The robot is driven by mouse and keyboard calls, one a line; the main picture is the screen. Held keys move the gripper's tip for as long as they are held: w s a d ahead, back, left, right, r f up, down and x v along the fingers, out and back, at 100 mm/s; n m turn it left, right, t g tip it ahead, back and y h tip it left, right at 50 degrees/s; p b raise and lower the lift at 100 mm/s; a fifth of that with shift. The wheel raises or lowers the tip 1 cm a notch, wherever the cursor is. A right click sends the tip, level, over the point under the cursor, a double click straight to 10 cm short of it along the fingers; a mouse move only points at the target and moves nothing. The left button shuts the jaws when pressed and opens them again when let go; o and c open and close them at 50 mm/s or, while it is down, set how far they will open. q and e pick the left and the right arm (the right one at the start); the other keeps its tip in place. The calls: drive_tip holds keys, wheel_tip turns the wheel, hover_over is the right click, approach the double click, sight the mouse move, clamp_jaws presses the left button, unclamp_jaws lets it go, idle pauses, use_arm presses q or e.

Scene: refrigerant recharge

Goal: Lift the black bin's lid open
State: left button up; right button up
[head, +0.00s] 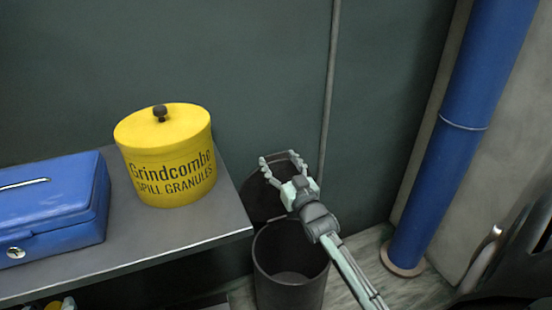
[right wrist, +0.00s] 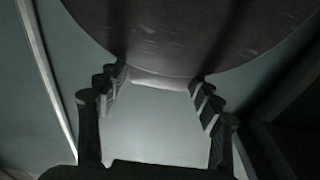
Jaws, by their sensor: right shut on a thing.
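The black bin (head: 288,296) stands on the floor right of the bench, with its round mouth open and its inside visible. Its lid (head: 258,200) is raised, standing steeply at the back of the bin. The arm hides part of the lid and rim. My left gripper is in neither view.
A bench (head: 150,245) at the left holds a yellow granules tub (head: 165,160) and a blue metal box (head: 50,205); its corner is close to the bin. A dark wall (head: 270,70) is behind. A blue pipe (head: 440,170) stands on the right. Floor shows between bin and pipe.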

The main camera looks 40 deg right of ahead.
drive_tip(key=o, duration=1.7)
drive_tip(key=shift+s+f, duration=0.1)
drive_tip(key=shift+f, duration=0.3)
drive_tip(key=shift+r, duration=0.1)
drive_tip(key=v, duration=1.2)
